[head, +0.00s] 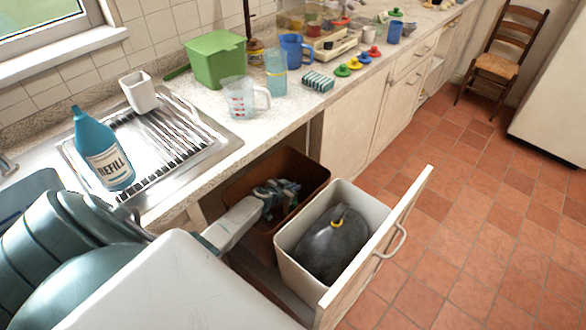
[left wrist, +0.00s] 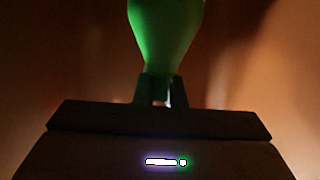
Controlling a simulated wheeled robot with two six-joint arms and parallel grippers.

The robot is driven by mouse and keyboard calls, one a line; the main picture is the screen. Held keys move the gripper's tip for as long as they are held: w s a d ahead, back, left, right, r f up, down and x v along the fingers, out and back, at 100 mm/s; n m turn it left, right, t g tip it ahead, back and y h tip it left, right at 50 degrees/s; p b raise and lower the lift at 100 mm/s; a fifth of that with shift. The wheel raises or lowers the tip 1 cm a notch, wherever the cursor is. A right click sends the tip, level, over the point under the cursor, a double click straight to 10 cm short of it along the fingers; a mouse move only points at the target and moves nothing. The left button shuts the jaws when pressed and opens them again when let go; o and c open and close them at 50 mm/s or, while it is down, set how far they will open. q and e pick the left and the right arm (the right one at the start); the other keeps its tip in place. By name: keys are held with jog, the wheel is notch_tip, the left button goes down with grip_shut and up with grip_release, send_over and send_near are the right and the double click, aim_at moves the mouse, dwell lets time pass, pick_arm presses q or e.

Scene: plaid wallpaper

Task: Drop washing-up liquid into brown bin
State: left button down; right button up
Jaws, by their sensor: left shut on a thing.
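The brown bin (head: 308,172) stands in the pulled-out drawer under the counter, behind the white bin. My left gripper (head: 275,195) reaches down into the brown bin's opening. In the left wrist view the left gripper (left wrist: 161,92) is shut on the washing-up liquid (left wrist: 165,35), a green, rounded container. Brown walls surround it there. In the head view the washing-up liquid is hidden by the gripper and bin. My right gripper is not in view.
The white bin (head: 288,262) in front holds a dark bag (head: 338,243). The drawer front (head: 400,225) stands out over the tiled floor. On the counter are a blue refill bottle (head: 103,150), a measuring jug (head: 238,100) and a green box (head: 215,60).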

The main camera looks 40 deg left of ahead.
pick_arm(q)
jog(key=c, duration=1.5)
grip_release()
jog(key=shift+f, duration=0.1)
jog(key=shift+r+p, duration=0.45)
jog(key=shift+p, duration=0.2)
jog(key=shift+r+p, duration=0.5)
jog(key=shift+p, duration=0.1)
jog(key=p+v, duration=0.1)
jog(key=v, duration=0.6)
jog(key=shift+s+p, duration=0.2)
jog(key=shift+p, duration=0.2)
jog(key=shift+f, duration=0.15)
